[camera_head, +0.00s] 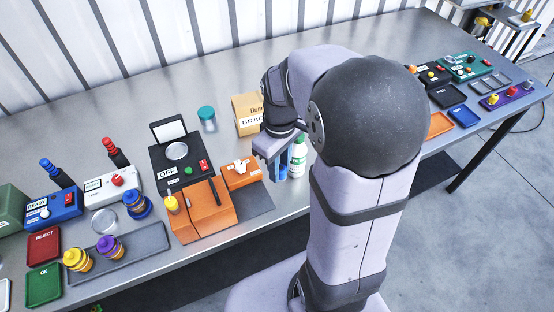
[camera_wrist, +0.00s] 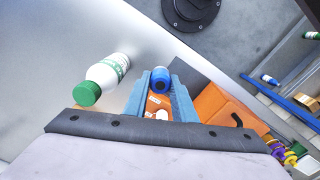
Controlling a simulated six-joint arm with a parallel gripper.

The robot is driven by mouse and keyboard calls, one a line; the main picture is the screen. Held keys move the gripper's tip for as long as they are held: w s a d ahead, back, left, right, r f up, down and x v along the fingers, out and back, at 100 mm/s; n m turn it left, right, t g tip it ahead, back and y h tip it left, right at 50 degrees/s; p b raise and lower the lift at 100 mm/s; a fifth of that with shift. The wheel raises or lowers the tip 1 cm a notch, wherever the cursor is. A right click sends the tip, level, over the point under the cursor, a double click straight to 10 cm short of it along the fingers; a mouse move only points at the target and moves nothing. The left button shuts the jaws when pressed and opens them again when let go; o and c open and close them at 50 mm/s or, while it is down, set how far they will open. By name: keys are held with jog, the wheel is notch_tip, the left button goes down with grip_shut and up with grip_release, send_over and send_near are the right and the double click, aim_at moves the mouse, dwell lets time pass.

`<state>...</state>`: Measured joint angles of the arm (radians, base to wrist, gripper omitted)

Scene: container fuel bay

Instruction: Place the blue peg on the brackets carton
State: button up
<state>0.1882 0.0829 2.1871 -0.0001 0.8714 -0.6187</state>
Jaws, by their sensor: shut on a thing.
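The blue peg (camera_wrist: 160,76) is a short blue cylinder between the two light blue fingers of my gripper (camera_wrist: 159,92), which is shut on it. In the head view my gripper (camera_head: 279,170) hangs over the front part of the table, beside the white bottle, with blue showing at its fingers; peg and fingers are hard to tell apart there. The brackets carton (camera_head: 246,109) is a tan cardboard box with a white label, standing behind and to the left of my gripper. My arm hides its right side and part of its label.
A white bottle (camera_head: 299,156) with a green cap, also in the wrist view (camera_wrist: 107,75), stands close to my gripper. An orange fixture (camera_head: 202,214) and a black scale-like unit (camera_head: 183,165) are to the left. A teal-capped jar (camera_head: 207,117) stands left of the carton.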

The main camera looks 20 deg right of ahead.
jog(key=w+d+r+p, duration=0.1)
jog(key=w+r+p, duration=0.55)
jog(key=w, duration=0.75)
notch_tip(320, 180, up, 7)
jog(key=m+p, duration=0.2)
jog(key=p, duration=0.5)
send_over(240, 101)
jog(key=shift+s+d+f, duration=0.1)
jog(key=shift+f, duration=0.05)
notch_tip(240, 101, down, 5)
jog(key=shift+f+b, duration=0.1)
jog(key=shift+b, duration=0.7)
jog(key=shift+f+p, duration=1.15)
jog(key=shift+f, duration=1.25)
